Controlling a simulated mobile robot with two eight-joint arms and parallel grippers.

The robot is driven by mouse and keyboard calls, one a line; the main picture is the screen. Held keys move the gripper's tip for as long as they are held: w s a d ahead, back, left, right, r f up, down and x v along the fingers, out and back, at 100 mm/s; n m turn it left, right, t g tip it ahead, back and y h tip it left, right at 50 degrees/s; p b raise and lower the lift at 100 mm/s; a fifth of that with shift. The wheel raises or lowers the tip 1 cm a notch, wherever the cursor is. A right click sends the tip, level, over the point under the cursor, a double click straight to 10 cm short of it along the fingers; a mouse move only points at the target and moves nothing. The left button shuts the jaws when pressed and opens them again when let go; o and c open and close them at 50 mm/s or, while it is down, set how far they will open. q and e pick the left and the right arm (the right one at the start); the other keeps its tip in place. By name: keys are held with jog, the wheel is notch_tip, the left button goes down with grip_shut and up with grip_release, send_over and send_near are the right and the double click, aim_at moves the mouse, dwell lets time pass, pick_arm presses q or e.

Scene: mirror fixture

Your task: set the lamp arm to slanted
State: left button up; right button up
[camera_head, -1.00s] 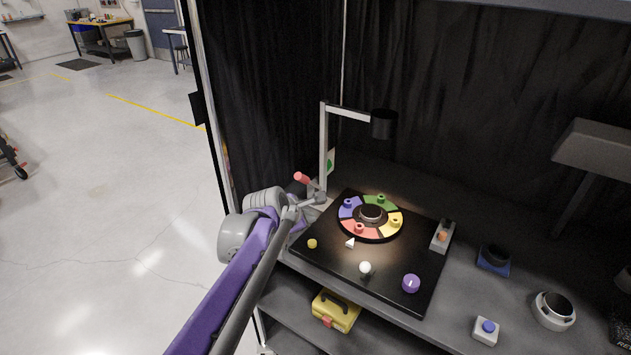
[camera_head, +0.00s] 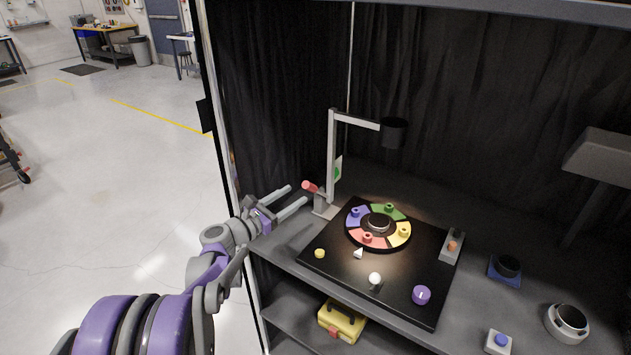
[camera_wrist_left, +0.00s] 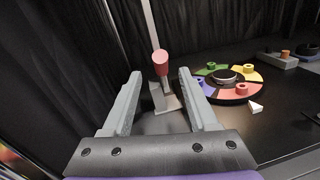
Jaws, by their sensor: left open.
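The lamp (camera_head: 332,160) stands at the back left of the shelf. Its post is upright, its grey top arm (camera_head: 357,121) runs nearly level to the right, and a black shade (camera_head: 394,132) hangs at the end. A red-tipped handle (camera_head: 309,187) sticks out to the left at the lamp's base (camera_head: 325,209). My left gripper (camera_head: 298,195) is open, its fingers pointing at the handle from the left. In the left wrist view, the red handle (camera_wrist_left: 160,63) shows between and just beyond the two fingertips (camera_wrist_left: 160,75), apparently untouched. My right gripper is out of view.
A black board (camera_head: 375,275) with a coloured ring (camera_head: 362,239), a white ball (camera_head: 375,278) and a purple knob (camera_head: 421,295) lies right of the lamp. A dark curtain (camera_head: 270,100) hangs close behind and left. Open floor (camera_head: 110,200) lies left of the shelf.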

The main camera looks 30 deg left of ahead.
pick_arm(q)
jog(key=p+x, duration=0.1)
jog(key=x, duration=0.9)
jog(key=shift+w+d, duration=0.1)
jog(key=shift+w, duration=0.05)
jog(key=shift+c, duration=0.2)
grip_shut()
dwell(0.9)
